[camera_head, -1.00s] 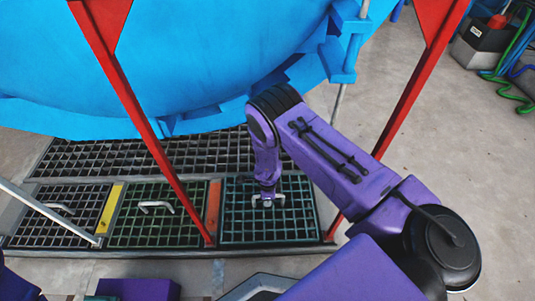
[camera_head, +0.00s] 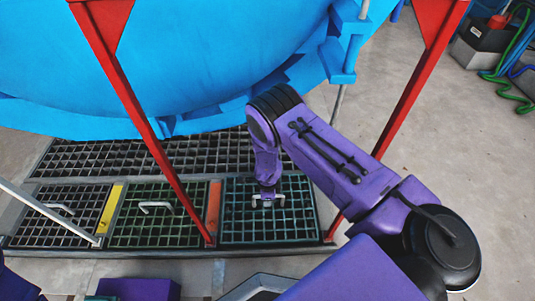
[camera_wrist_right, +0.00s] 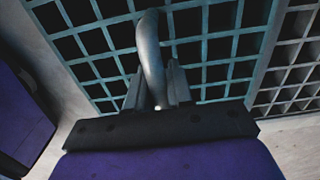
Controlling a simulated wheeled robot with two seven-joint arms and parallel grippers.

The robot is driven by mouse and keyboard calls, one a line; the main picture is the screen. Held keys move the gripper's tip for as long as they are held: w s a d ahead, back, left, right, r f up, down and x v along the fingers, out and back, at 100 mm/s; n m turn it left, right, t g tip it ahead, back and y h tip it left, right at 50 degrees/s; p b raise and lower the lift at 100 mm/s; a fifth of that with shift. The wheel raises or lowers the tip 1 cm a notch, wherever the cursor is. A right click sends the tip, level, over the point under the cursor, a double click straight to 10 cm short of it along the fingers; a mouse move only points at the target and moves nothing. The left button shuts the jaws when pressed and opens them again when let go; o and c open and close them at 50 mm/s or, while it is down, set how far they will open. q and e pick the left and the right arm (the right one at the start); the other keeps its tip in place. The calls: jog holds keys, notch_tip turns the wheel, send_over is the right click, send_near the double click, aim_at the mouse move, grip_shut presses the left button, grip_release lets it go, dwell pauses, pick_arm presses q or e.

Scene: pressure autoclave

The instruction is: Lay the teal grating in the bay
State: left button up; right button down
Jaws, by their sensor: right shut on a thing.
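The teal grating (camera_head: 240,222) is a square dark lattice with a silver handle. In the head view it lies at the right end of the front row, right of the orange strip (camera_head: 213,203), and looks about level with its neighbours. Whether it rests fully on the bay's ledge I cannot tell. My right gripper (camera_head: 267,199) is above its middle, shut on the handle. In the right wrist view the handle (camera_wrist_right: 152,58) rises between the jaws (camera_wrist_right: 157,88), with the teal bars (camera_wrist_right: 103,52) beneath. My left gripper is not in view.
A green grating (camera_head: 155,226) and a dark grating (camera_head: 50,228) lie to the left, with a yellow strip (camera_head: 110,208) between them. Red posts (camera_head: 150,135) stand close on both sides. The blue vessel (camera_head: 200,65) overhangs the back grating (camera_head: 100,158).

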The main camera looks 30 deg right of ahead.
pick_arm(q)
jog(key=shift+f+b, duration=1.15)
jog(key=shift+b, duration=0.1)
pick_arm(e)
jog(key=shift+f, duration=1.5)
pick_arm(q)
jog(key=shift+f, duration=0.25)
pick_arm(e)
jog(key=shift+f, duration=0.3)
pick_arm(q)
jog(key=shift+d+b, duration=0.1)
jog(key=shift+b, duration=0.2)
pick_arm(e)
jog(key=c, duration=0.9)
grip_release()
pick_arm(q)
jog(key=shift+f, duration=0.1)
pick_arm(e)
jog(key=shift+f, duration=0.15)
notch_tip(320, 180, up, 12)
jog(key=p, duration=0.5)
jog(key=shift+f+p, duration=0.25)
jog(key=shift+p, duration=0.15)
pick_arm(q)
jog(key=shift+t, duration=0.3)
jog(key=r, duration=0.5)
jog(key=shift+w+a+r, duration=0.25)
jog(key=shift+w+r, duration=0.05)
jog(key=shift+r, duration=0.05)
